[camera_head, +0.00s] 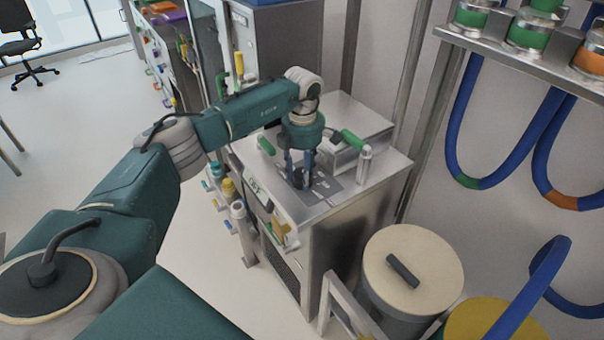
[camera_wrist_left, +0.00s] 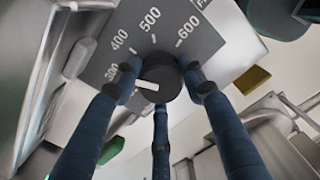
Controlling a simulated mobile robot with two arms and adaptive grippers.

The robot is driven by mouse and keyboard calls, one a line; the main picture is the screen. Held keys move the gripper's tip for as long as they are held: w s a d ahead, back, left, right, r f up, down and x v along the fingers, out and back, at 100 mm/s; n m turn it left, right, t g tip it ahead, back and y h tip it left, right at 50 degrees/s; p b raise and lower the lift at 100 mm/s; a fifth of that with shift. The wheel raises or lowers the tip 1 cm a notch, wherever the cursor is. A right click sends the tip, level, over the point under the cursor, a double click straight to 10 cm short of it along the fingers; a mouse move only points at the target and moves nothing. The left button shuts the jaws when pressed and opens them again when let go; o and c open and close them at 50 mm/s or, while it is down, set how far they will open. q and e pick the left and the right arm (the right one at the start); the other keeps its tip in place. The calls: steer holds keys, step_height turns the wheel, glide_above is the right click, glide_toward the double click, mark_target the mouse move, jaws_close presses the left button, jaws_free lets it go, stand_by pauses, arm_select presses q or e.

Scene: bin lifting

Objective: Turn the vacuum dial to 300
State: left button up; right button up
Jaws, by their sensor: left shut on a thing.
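The vacuum dial (camera_wrist_left: 165,72) is a dark round knob on a grey scale plate (camera_wrist_left: 215,50) in the left wrist view. White numbers 300, 400, 500 and 600 run around it. Its white pointer (camera_wrist_left: 147,85) points left, roughly toward the 300 side; a finger partly covers the scale there, so the exact reading is unclear. My left gripper (camera_wrist_left: 160,92) has its blue fingers closed around the dial. In the head view, my left gripper (camera_head: 303,184) reaches down onto the cabinet top, its fingers largely hiding the dial. My right gripper is not in view.
A drum with a cream lid (camera_head: 425,258) stands at the right front. Blue hoses (camera_head: 470,110) hang from a shelf at right. Open floor lies at left.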

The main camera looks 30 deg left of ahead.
arm_select(q)
steer(key=shift+w+d+r+n, duration=0.1)
steer(key=shift+n, duration=1.5)
steer(key=o, duration=1.2)
steer(key=shift+c, duration=0.2)
steer(key=shift+r, duration=0.15)
step_height(320, 180, up, 12)
steer(key=shift+f, duration=0.25)
